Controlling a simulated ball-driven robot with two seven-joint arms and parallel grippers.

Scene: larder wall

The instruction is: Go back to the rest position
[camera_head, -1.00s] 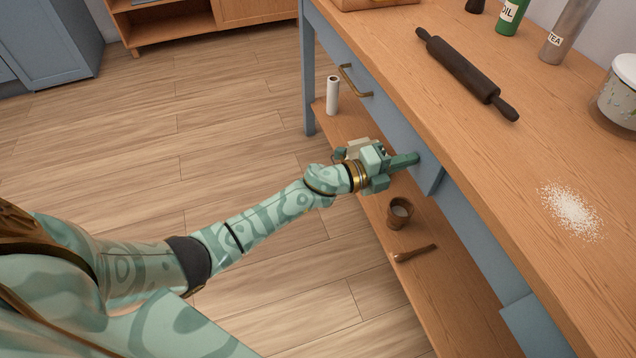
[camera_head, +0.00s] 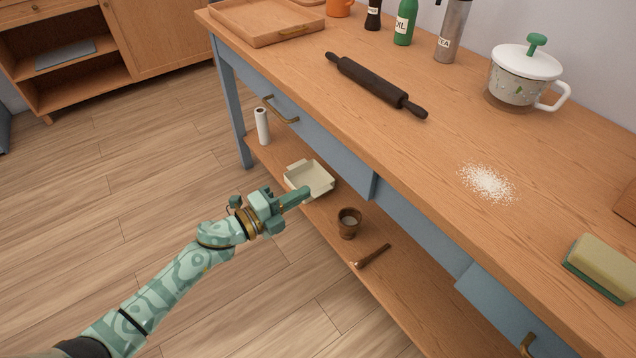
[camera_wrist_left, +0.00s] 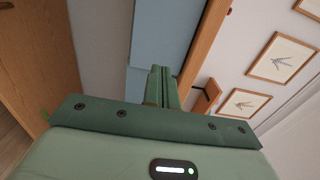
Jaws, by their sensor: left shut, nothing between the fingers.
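My left gripper (camera_head: 299,196) is shut and empty. In the head view it hangs in front of the lower shelf (camera_head: 385,282), beside a cream tray (camera_head: 312,178) that stands on that shelf. The fingertips overlap the tray's near corner in the picture; I cannot tell whether they touch it. In the left wrist view the shut fingers (camera_wrist_left: 161,86) point toward the blue front of the table. My right gripper is not in view.
The wooden table (camera_head: 420,160) bears a rolling pin (camera_head: 375,84), white powder (camera_head: 487,183), a lidded pot (camera_head: 520,80) and a sponge (camera_head: 604,268). The shelf holds a paper roll (camera_head: 262,126), a brown cup (camera_head: 348,223) and a brush-like tool (camera_head: 372,256).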

